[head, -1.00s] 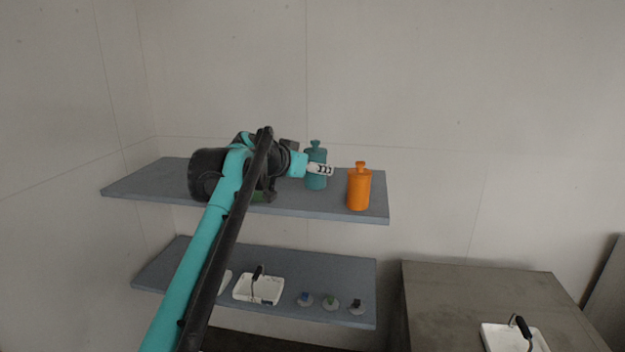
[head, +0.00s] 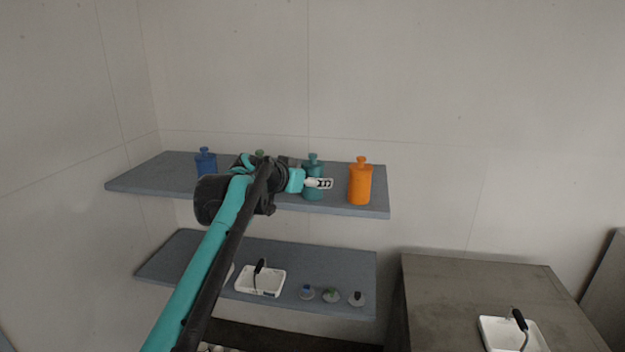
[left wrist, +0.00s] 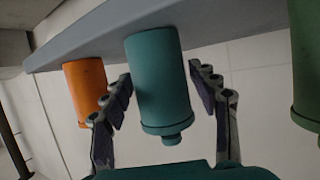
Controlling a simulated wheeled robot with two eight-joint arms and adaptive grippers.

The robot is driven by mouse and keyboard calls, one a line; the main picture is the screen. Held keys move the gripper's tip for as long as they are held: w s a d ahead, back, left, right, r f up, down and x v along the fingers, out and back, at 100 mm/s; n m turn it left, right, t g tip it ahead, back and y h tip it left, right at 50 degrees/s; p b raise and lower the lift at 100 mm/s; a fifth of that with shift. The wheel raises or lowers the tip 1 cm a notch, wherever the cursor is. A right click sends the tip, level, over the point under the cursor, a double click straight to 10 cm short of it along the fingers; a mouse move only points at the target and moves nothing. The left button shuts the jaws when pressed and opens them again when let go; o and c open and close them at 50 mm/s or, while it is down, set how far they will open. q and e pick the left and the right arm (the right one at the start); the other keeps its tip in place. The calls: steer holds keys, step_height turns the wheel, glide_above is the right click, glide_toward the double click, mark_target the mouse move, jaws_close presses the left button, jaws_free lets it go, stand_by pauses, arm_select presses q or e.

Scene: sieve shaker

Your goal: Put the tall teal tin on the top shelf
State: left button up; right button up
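The tall teal tin (head: 313,190) stands upright on the top shelf (head: 150,181), just left of an orange tin (head: 360,185). In the left wrist view, which is turned over, the teal tin (left wrist: 160,85) has its base at the shelf (left wrist: 215,22) and its knob pointing down the picture. My left gripper (head: 319,183) is at the tin's front in the head view. In the wrist view its two fingers (left wrist: 163,90) are spread on either side of the tin, with a gap visible on the right side. My right gripper is not in view.
A blue tin (head: 205,163) and a green tin (head: 260,154) stand further left on the top shelf, the green one mostly behind my arm. The lower shelf (head: 210,250) holds a white tray (head: 245,282) and several small knobbed pieces. A grey table (head: 450,285) stands right.

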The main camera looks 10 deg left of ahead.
arm_select(q)
steer(key=shift+w, duration=0.1)
steer(key=shift+r, duration=0.25)
steer(key=b+v, duration=0.3)
steer(key=v, duration=0.9)
